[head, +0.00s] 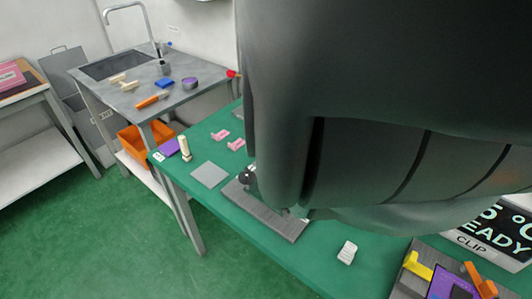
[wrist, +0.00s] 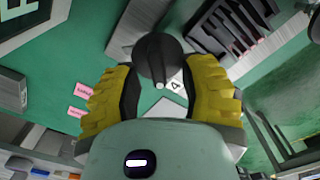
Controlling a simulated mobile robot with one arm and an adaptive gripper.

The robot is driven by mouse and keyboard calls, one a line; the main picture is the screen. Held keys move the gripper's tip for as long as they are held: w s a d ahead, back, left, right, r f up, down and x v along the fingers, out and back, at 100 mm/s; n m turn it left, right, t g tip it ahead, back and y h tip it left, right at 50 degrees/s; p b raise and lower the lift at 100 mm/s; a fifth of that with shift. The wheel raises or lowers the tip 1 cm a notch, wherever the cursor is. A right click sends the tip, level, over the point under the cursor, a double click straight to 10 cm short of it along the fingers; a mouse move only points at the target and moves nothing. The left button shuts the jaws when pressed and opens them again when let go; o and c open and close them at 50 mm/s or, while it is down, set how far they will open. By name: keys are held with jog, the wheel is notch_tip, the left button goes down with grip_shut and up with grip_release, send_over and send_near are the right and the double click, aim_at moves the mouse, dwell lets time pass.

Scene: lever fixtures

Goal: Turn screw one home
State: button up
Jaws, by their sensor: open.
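A dark round knob with a short handle (wrist: 158,58) lies between the tips of my gripper (wrist: 160,80) in the wrist view. The yellow-padded fingers are spread, one on each side of the knob; I cannot tell whether they touch it. A white label with a dark mark (wrist: 176,86) shows beside the handle. In the head view a dark knob (head: 247,178) stands at the left end of a long grey fixture (head: 265,212). My arm covers the fixture's far side and hides my gripper there. No number one is readable.
The fixture stands on a green table (head: 325,262). A grey square plate (head: 209,174), pink pieces (head: 222,134) and a cream upright piece (head: 184,148) are to its left. A white ribbed block (head: 347,252) is at the front. A display box (head: 490,235) stands right.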

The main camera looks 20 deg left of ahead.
jog(key=shift+o, duration=0.3)
grip_shut()
dwell(0.4)
